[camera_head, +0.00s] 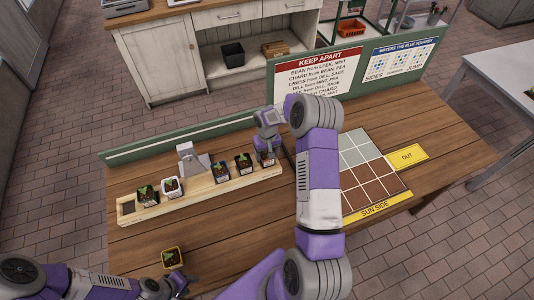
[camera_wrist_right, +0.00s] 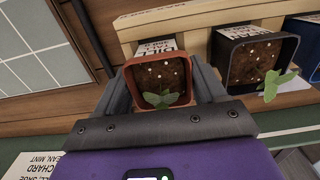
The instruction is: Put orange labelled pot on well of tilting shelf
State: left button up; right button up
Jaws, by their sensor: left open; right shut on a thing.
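The tilting shelf (camera_head: 205,194) is a long, pale wooden rack of small plant pots across the table. An orange pot (camera_wrist_right: 160,81) with soil, a seedling and a white label sits between the fingers of my right gripper (camera_wrist_right: 162,92), which is shut on it. In the head view this gripper (camera_head: 268,150) is at the shelf's right end and partly covers the pot. I cannot tell whether the pot is seated or slightly raised. My left gripper (camera_head: 182,284) is open and empty, near the table's front left.
White (camera_head: 171,187) and black (camera_head: 147,195) pots stand further left. A yellow-rimmed pot (camera_head: 172,257) is near my left gripper. A grid tray (camera_head: 372,175) lies right; a sign board (camera_head: 318,77) rises behind.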

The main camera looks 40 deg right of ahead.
jog(key=o, duration=1.3)
jog(key=shift+r, duration=0.1)
pick_arm(q)
jog(key=shift+r, duration=0.15)
pick_arm(e)
jog(key=shift+r, duration=0.3)
pick_arm(q)
jog(key=shift+f, duration=0.2)
pick_arm(e)
notch_tip(320, 180, up, 12)
jog(key=shift+f, duration=0.25)
